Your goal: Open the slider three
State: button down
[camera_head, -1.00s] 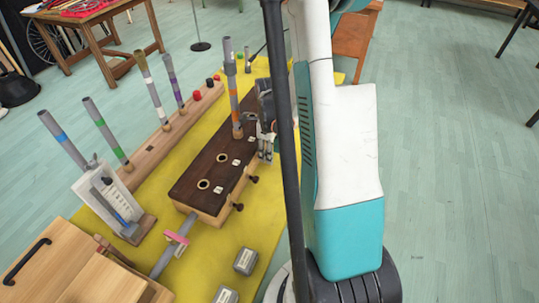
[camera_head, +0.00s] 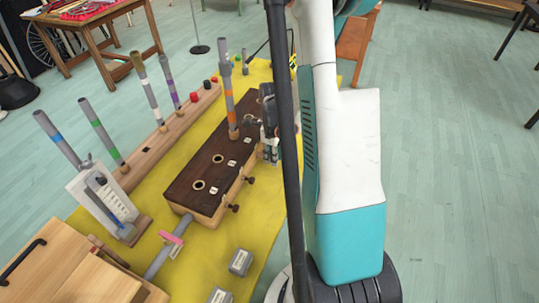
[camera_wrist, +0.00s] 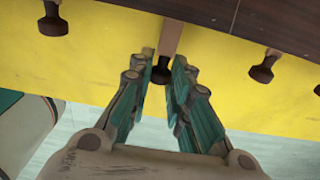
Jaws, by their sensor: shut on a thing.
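A long box with a dark wooden top (camera_head: 192,205) lies on the yellow cloth. Its top has round holes and small white tags too small to read. Dark knobs (camera_head: 234,208) stick out along its right side, and the wrist view shows them too (camera_wrist: 265,65). My gripper (camera_head: 270,148) is at the box's right side, partly hidden behind my arm in the head view. In the wrist view its fingers (camera_wrist: 164,82) are shut on the knob (camera_wrist: 162,70) of one slider. That slider's pale wooden strip (camera_wrist: 172,38) sticks out from the box, farther than its neighbours.
A striped tube (camera_head: 229,105) stands upright in the box. Several tubes stand in a wooden rail (camera_head: 145,158) to the left. A white stand (camera_head: 98,205) is at the left front. Grey blocks (camera_head: 240,262) lie in front. Open floor is at the right.

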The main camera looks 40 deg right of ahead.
jog(key=shift+s+d, duration=0.1)
jog(key=shift+s, duration=0.15)
jog(key=shift+w, duration=0.15)
jog(key=c, duration=1.4)
grip_release()
jog(key=shift+c, duration=0.2)
jog(key=shift+r, duration=0.1)
notch_tip(320, 180, up, 12)
